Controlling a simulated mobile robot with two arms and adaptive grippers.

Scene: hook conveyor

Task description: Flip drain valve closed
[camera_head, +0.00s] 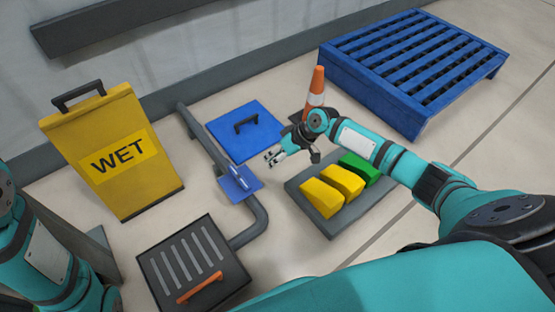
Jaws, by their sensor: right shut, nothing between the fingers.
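The drain valve shows as a blue piece (238,184) on a grey pipe (205,141) that runs along the floor to a dark slotted drain box (158,258). An orange handle (199,287) lies across the front of the drain box. My right gripper (269,158) is shut and empty. In the picture it is just above and to the right of the blue valve piece, and it appears apart from it. My left arm shows at the lower left, but its gripper is out of view.
A yellow WET sign (112,155) stands at the left. A blue panel with a black handle (245,122) lies behind the valve. A grey tray (331,229) with yellow and green blocks, an orange cone (316,88) and a blue pallet (425,122) are to the right.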

